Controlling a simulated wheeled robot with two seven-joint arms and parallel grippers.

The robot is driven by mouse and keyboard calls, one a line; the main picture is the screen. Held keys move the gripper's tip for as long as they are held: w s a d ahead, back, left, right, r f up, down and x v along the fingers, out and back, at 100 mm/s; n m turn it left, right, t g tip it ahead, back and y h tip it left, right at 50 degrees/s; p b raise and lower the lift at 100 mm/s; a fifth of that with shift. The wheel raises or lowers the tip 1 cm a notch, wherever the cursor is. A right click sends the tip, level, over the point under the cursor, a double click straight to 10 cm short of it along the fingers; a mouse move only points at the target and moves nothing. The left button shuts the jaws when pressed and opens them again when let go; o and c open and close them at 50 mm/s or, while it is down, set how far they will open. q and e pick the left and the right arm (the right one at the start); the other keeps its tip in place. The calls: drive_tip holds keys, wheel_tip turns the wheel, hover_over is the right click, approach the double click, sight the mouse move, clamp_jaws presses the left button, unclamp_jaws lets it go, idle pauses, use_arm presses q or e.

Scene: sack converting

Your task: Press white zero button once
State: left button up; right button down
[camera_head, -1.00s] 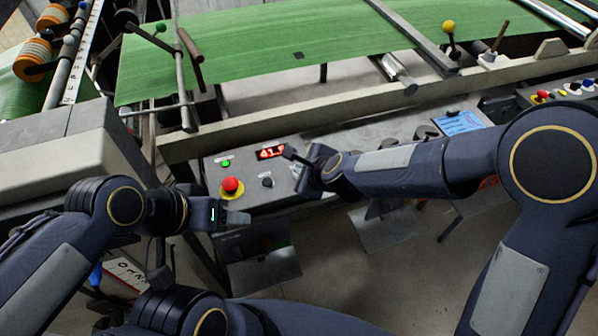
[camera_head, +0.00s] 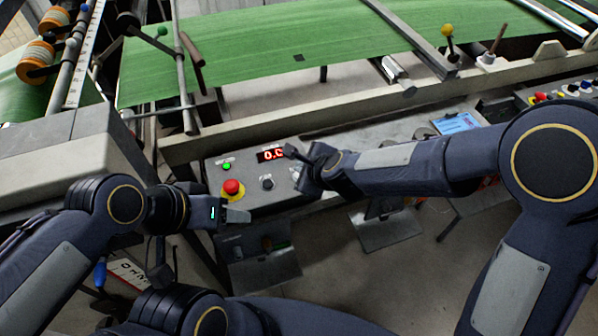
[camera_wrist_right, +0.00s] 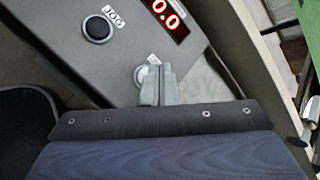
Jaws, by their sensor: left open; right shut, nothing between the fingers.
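The white zero button (camera_wrist_right: 142,76) shows in the right wrist view on the grey control panel (camera_wrist_right: 108,72), below the red display (camera_wrist_right: 168,16), with a small label beside it. My right gripper (camera_wrist_right: 163,76) is shut and empty, its fingertips right at the button and covering part of it; I cannot tell if they touch. In the head view the right gripper (camera_head: 302,178) is at the panel's right end, and the display (camera_head: 271,155) reads about 0.0. My left gripper (camera_head: 238,215) is open and empty, in front of the panel's left part.
The panel also has a red emergency stop (camera_head: 232,187), a lit green button (camera_head: 226,166) and a black jog button (camera_head: 267,183), labelled JOG in the wrist view. A machine rail (camera_head: 350,118) and green sheet (camera_head: 270,50) lie behind.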

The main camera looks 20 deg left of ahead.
drive_tip(key=shift+r, duration=0.1)
wheel_tip(320, 180, up, 5)
drive_tip(key=p, duration=0.5)
idle(0.7)
drive_tip(key=s+d+r+n+y, duration=0.1)
drive_tip(key=s+d+r+n, duration=0.1)
drive_tip(key=d+r+n, duration=0.5)
drive_tip(key=s+d+r+n, duration=0.1)
drive_tip(key=s+d+r, duration=0.3)
drive_tip(key=d, duration=0.7)
drive_tip(key=s+d+f+n+h, duration=0.1)
drive_tip(key=s+d+n+h, duration=0.2)
drive_tip(key=s+d+n, duration=0.5)
drive_tip(key=s+d, duration=0.6)
drive_tip(key=s, duration=0.1)
drive_tip(key=shift+d+f+g+h, duration=0.15)
drive_tip(key=shift+d+g+h, duration=0.2)
drive_tip(key=shift+g+h, duration=0.05)
